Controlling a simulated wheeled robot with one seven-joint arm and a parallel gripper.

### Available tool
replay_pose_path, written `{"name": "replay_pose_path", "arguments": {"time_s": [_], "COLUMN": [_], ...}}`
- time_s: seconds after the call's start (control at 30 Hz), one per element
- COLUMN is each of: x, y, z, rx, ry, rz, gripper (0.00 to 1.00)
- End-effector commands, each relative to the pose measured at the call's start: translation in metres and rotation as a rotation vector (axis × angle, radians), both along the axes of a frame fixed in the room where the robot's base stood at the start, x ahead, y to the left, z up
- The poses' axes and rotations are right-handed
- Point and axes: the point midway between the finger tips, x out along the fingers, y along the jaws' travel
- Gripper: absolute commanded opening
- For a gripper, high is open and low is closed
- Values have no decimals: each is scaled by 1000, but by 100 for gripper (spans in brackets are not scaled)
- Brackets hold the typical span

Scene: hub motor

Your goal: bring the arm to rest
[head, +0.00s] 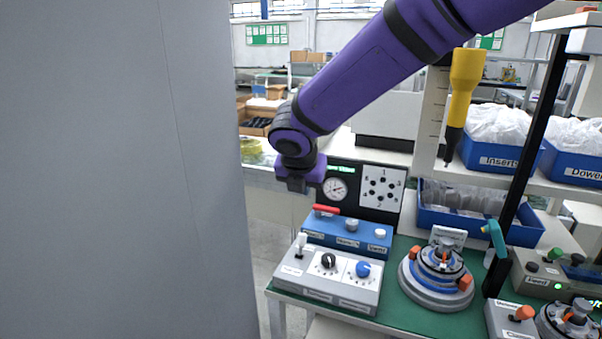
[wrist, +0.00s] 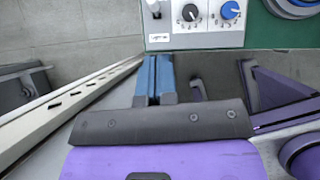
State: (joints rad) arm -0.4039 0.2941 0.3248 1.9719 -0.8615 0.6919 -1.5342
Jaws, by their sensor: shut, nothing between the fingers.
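My purple arm (head: 365,75) reaches in from the upper right of the head view and bends down at its wrist. My gripper (head: 297,186) hangs at the arm's end, pointing down, in front of the dark gauge panel and left of it. In the wrist view my gripper (wrist: 155,78) shows its two blue-grey fingers together, with nothing between them. It appears clear of the bench and touches nothing that I can see.
A grey control box (head: 330,279) with knobs and a blue box (head: 347,236) with a red handle stand below my gripper. A round fixture (head: 436,290) sits on the green bench. A yellow tool (head: 465,85) hangs at right. A large grey panel (head: 110,170) fills the left.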

Motion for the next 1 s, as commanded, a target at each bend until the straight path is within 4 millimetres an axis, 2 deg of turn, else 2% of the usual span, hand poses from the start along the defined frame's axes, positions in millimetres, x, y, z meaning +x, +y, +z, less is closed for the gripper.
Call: {"name": "replay_pose_path", "arguments": {"time_s": [0.17, 0.27, 0.5, 0.8, 1.0], "x": [-14, -30, -81, -161, -219], "y": [-56, -95, -176, -252, -286], "z": [37, 57, 95, 119, 121], "rx": [117, 212, 455, 795, 1044], "ry": [-31, -52, -104, -158, -168], "rz": [-281, -490, -986, -1589, -1979], "gripper": [0, 0, 0, 0, 0]}}
